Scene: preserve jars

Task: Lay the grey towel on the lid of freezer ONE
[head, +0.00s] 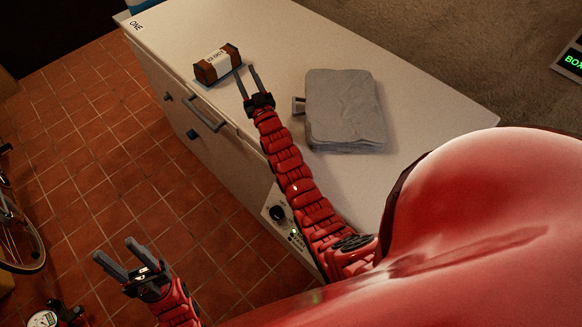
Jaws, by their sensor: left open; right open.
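The grey towel (345,105) lies folded in a thick, flat pad on the white lid (440,110) of the chest freezer marked ONE. A small tag or loop sticks out from its left side. My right gripper (245,70) is open and empty over the lid, left of the towel and apart from it. My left gripper (113,249) is open and empty over the tiled floor, off the freezer's front side.
A brown block-like item with a pale label (217,64) sits on the lid close to my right gripper's fingertips. The freezer front has a handle (207,118). A bicycle wheel (20,235) stands at the left edge. The lid's far end is mostly clear.

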